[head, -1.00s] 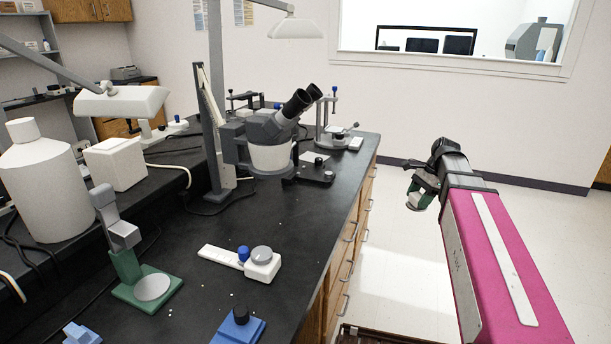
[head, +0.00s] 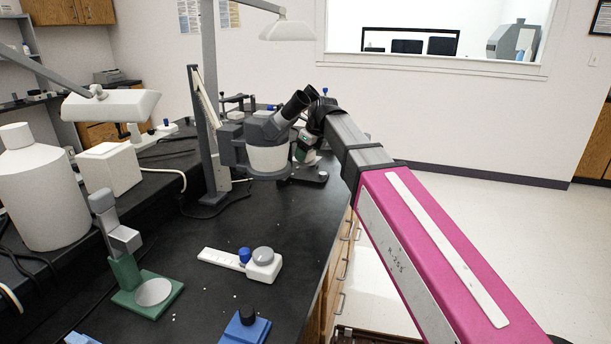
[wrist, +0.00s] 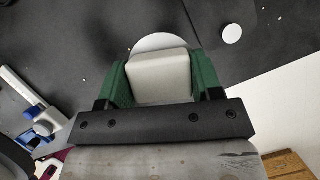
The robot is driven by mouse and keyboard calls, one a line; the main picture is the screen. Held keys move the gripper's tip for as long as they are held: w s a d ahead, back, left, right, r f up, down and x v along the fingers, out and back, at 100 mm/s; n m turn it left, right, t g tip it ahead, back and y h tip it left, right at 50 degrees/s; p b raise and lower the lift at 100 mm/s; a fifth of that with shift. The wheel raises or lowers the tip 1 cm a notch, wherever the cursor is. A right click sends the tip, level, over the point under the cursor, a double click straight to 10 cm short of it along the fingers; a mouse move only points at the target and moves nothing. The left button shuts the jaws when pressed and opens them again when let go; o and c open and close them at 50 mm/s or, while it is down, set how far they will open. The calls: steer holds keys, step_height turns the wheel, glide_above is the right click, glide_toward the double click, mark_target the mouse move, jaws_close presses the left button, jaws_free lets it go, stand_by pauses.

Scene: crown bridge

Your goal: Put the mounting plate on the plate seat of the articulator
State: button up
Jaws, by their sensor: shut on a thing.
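My gripper (head: 304,150) is at the end of my arm, beside the microscope and in front of the far part of the bench. In the wrist view its green fingers (wrist: 160,80) are shut on a pale grey block (wrist: 160,78), which I take for the mounting plate. A white round edge (wrist: 160,42) shows behind the block; I cannot tell whether it belongs to it. A green-based device (head: 125,270) at the front left looks like the articulator. It has a raised grey upper part and a pale round seat (head: 153,292) on its base. My gripper is well apart from it.
The microscope (head: 268,150) stands close left of my gripper. A white strip tool with a blue knob (head: 245,255), a blue block (head: 245,328) and a large white bottle (head: 40,195) are on the black bench (head: 215,225). Open floor (head: 470,190) lies to the right.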

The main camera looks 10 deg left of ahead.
steer(key=shift+s+a+r+m, duration=0.1)
steer(key=shift+a+r+m, duration=0.1)
steer(key=shift+a, duration=0.3)
steer(key=shift+s+a+r+m, duration=0.1)
steer(key=shift+a+r, duration=0.05)
steer(key=shift+a, duration=0.3)
steer(key=w+f, duration=0.2)
steer(key=w, duration=0.1)
steer(key=w+f, duration=0.2)
steer(key=w, duration=0.2)
steer(key=w+a+f, duration=0.1)
steer(key=w+f, duration=0.1)
steer(key=w, duration=0.2)
steer(key=shift+w+a+f, duration=0.1)
steer(key=shift+w+f, duration=0.1)
steer(key=shift+f, duration=2.25)
steer(key=o, duration=1)
steer(key=shift+f, duration=0.15)
steer(key=shift+o, duration=0.2)
steer(key=v, duration=1.2)
steer(key=shift+s, duration=0.1)
